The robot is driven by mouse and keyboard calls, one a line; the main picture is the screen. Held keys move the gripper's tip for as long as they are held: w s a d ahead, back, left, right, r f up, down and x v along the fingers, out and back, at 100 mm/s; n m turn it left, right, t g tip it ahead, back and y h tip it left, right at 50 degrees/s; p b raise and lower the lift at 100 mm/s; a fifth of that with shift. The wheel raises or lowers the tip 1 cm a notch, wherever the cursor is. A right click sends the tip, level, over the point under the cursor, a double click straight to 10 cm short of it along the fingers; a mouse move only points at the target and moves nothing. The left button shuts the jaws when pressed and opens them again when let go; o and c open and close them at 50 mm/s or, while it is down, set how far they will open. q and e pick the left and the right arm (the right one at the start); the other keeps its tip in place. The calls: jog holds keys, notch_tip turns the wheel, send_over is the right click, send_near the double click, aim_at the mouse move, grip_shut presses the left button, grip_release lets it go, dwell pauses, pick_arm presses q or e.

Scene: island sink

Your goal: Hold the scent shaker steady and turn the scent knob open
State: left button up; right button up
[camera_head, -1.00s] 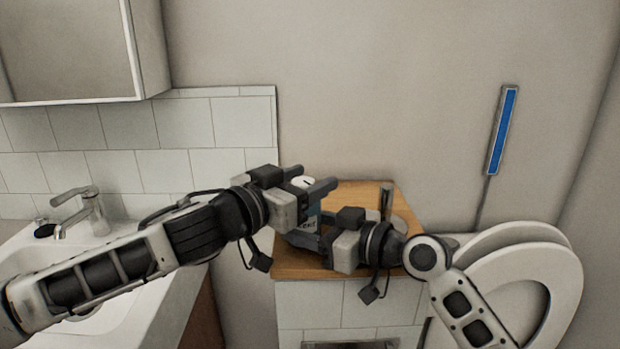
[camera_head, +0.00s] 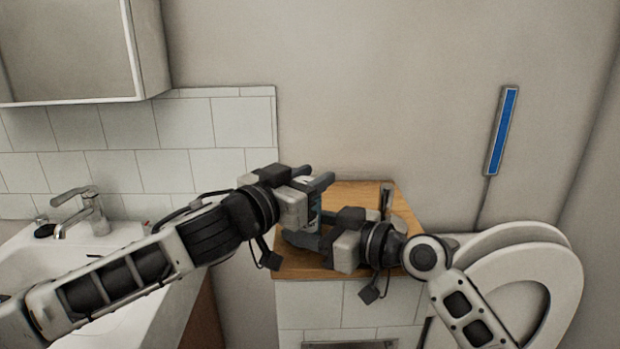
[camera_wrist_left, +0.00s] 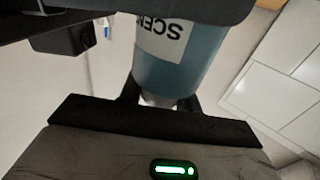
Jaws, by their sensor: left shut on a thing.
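The scent shaker (camera_wrist_left: 180,68) is a blue cylinder with a white label reading "SCEN", partly cut off, in the left wrist view. In the head view only a sliver of it (camera_head: 314,208) shows between my grippers. My left gripper (camera_head: 318,180) is at its top end, shut on the white scent knob (camera_wrist_left: 158,100), which is mostly hidden by the dark fingers. My right gripper (camera_head: 308,232) comes from the right and appears shut around the shaker's body, lower down. Its dark parts cross the top of the left wrist view.
A wooden top (camera_head: 355,197) lies under and behind my grippers, with a small upright metal item (camera_head: 386,197) at its right. A toilet (camera_head: 535,265) stands at right, a sink (camera_head: 125,238) with faucet (camera_head: 90,208) at left.

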pick_arm(q)
jog(key=n+t+y, duration=0.2)
jog(key=n+y, duration=0.1)
jog(key=y, duration=0.1)
jog(key=shift+t, duration=0.3)
jog(key=shift+w+a+n+t+y, duration=0.1)
jog(key=shift+a+n+t+y, duration=0.1)
jog(key=shift+n+y, duration=0.4)
jog(key=shift+w+a+n+t+y, duration=0.15)
jog(key=shift+n+y, duration=0.25)
jog(key=shift+y, duration=0.4)
jog(key=shift+s+y, duration=0.1)
jog(key=shift+y, duration=0.2)
jog(key=o, duration=1)
jog(key=v, duration=1.2)
jog(key=shift+f, duration=0.15)
